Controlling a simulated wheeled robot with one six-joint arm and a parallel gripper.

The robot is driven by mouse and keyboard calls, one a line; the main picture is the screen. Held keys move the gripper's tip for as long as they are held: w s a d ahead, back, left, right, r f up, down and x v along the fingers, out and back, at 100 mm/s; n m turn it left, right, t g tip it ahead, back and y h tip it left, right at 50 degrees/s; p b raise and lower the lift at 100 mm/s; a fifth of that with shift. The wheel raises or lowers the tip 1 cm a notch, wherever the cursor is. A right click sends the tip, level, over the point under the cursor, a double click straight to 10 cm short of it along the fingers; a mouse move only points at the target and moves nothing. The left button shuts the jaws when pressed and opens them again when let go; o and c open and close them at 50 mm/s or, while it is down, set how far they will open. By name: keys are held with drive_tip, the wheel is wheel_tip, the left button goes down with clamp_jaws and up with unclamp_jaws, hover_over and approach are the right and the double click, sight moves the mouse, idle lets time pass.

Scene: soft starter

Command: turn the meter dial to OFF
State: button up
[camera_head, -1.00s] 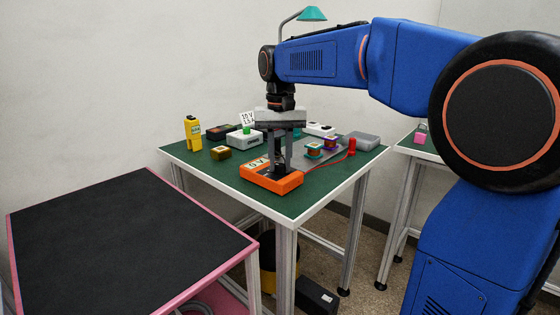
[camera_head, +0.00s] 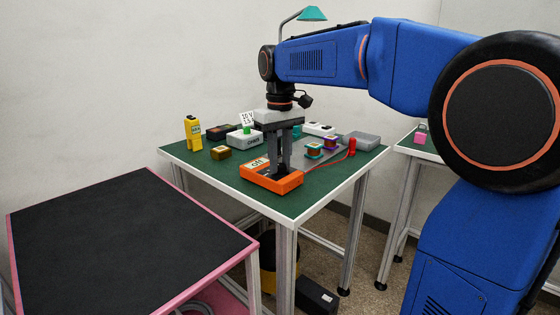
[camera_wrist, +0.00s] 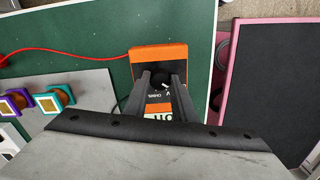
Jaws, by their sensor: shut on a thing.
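The orange meter (camera_head: 284,187) lies flat near the front of the green-topped table. It also shows in the wrist view (camera_wrist: 160,53). Its pale display (camera_head: 258,163) seems to read "Off"; in the wrist view the display (camera_wrist: 160,116) is partly cut off by my gripper. My gripper (camera_head: 280,172) points straight down over the meter face, its fingers shut on the dark dial (camera_wrist: 160,84). The fingers hide much of the dial, so its pointer is hard to read.
A red lead (camera_head: 338,159) runs to a red post (camera_head: 352,146). Small coils (camera_head: 314,151) stand on a grey plate right of the meter. A yellow tester (camera_head: 193,132), a brown block (camera_head: 221,153) and a grey box (camera_head: 362,141) stand farther back. The black-topped table (camera_head: 130,240) is bare.

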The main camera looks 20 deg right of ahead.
sight(280, 165)
drive_tip(key=shift+n, duration=0.8)
drive_tip(key=o, duration=1)
drive_tip(key=shift+o, duration=0.2)
wheel_tip(280, 165, up, 18)
drive_tip(key=shift+f, duration=0.25)
drive_tip(key=s+d+f+m+t, duration=0.2)
drive_tip(key=s+f, duration=1.2)
drive_tip(key=f, duration=0.3)
drive_tip(key=s+d+f+m+t, duration=0.2)
drive_tip(key=s+d+f+m, duration=0.1)
drive_tip(key=s+f, duration=1.1)
wheel_tip(280, 165, down, 3)
drive_tip(key=shift+d+f+t, duration=0.1)
drive_tip(key=shift+d+t, duration=0.1)
drive_tip(key=shift+t, duration=0.2)
